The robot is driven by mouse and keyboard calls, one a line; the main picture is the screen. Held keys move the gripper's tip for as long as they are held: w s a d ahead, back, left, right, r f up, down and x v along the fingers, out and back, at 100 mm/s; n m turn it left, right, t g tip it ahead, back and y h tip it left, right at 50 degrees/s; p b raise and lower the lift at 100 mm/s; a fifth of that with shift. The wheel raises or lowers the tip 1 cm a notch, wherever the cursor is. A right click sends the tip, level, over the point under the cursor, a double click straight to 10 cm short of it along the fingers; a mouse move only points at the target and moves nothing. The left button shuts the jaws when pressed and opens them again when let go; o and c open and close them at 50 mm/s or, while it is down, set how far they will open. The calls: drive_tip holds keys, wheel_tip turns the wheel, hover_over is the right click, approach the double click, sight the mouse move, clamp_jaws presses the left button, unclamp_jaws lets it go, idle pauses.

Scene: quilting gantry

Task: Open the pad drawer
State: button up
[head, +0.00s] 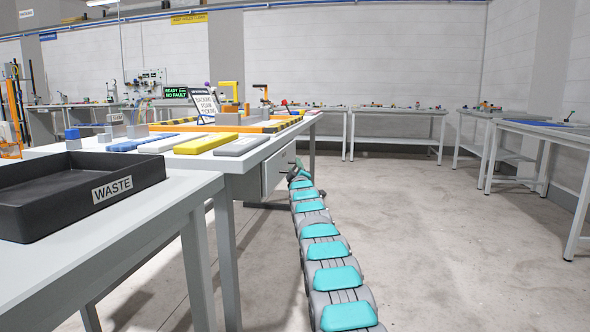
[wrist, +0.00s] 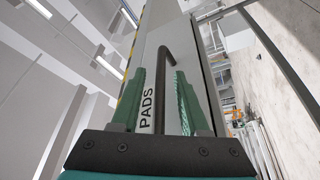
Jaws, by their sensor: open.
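The pad drawer (head: 277,170) is a light grey unit under the worktable's right edge in the head view. In the wrist view its grey front (wrist: 190,60) carries a white label reading PADS (wrist: 147,108). A dark bar handle (wrist: 165,62) runs up the drawer front. My gripper (wrist: 161,76) has its two green fingers apart, one on each side of the handle, not closed on it. Whether a finger touches the handle cannot be told. In the head view my gripper (head: 298,170) is small beside the drawer, and the handle is not distinguishable there. The drawer looks shut.
The worktable (head: 265,152) above the drawer holds a yellow block (head: 206,144), grey and blue pads and an orange frame. A black WASTE tray (head: 75,190) sits on the nearer table. Open concrete floor (head: 430,240) lies to the right; more benches stand behind.

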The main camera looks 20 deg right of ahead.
drive_tip(key=shift+c, duration=0.4)
clamp_jaws()
drive_tip(key=shift+f, duration=0.1)
idle(1.0)
